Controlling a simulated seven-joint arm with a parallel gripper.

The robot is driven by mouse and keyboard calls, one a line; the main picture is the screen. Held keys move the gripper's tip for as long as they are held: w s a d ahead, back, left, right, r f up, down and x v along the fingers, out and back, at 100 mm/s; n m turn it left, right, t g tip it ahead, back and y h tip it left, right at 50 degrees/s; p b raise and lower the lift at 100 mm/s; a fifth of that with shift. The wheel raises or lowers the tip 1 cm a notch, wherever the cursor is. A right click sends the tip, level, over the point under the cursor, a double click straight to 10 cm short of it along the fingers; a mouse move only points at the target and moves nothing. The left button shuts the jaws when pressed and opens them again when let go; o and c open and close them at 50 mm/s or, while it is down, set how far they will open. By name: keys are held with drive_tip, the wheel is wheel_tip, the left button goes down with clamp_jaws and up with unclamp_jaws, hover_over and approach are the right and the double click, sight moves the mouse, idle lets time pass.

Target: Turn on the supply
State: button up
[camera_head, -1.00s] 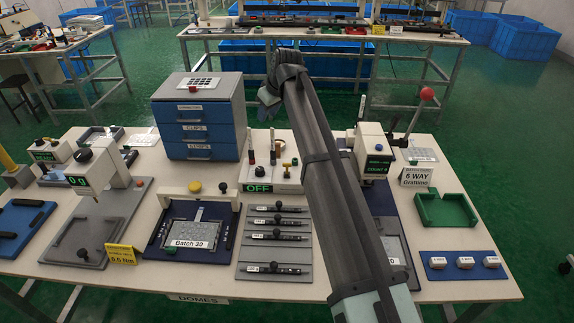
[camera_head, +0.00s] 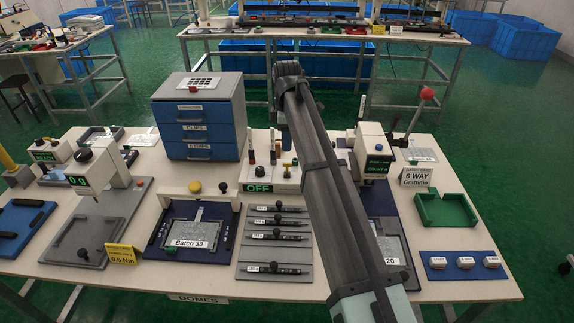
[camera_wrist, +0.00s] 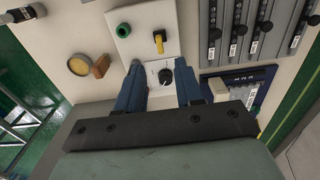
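The supply is a pale box (camera_head: 270,182) behind the row of grey strips, with a lit green display (camera_head: 258,188) reading OFF. Coloured posts stand on and behind it, partly covered by my arm. In the wrist view a white panel (camera_wrist: 146,22) carries a green knob (camera_wrist: 123,30) and a yellow lever (camera_wrist: 160,42). Below them is a black rotary knob (camera_wrist: 166,77) with a pale pointer mark. My gripper (camera_wrist: 161,82) is open, its two blue fingers on either side of the black knob in this view. Whether they touch it cannot be told. My arm hides most of the gripper in the head view.
A blue drawer cabinet (camera_head: 198,117) stands left of the supply. Grey strips with black bars (camera_head: 276,236) lie in front of it. The Batch 30 fixture (camera_head: 151,245) is front left. A press with a red-balled lever (camera_head: 426,93) stands to the right.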

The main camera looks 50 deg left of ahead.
sight(287, 165)
wheel_tip(287, 165, down, 10)
drive_tip(key=shift+f, duration=0.2)
idle(0.4)
clamp_jaws()
